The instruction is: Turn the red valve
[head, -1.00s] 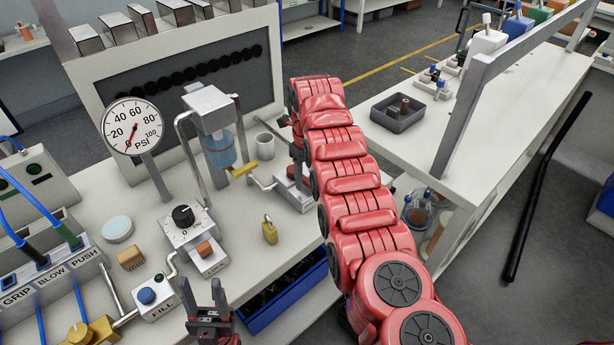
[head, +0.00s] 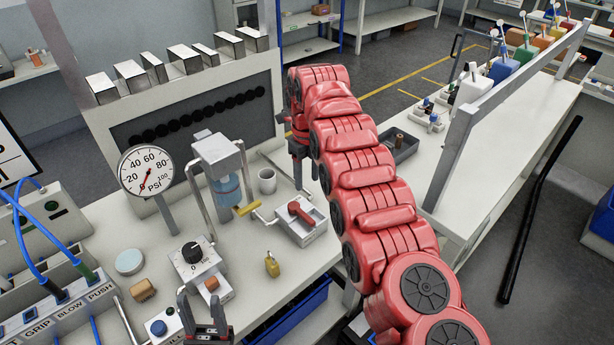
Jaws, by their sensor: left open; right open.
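The red valve (head: 301,211) is a red handle on a small light-grey box near the right edge of the left bench. It is in plain view in the head view. My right gripper (head: 306,183) is open and empty, pointing down. In the picture it is just above the red valve and apart from it. My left gripper (head: 199,297) is open and empty at the bottom of the view, fingers pointing up in the picture, well to the lower left of the valve.
A yellow handle (head: 248,209) is left of the valve box, under a blue-liquid container (head: 227,188). A white mug (head: 267,181) stands behind the valve. A brass padlock (head: 272,266), dial box (head: 194,258) and pressure gauge (head: 146,170) are further left. Bench surface around the padlock is clear.

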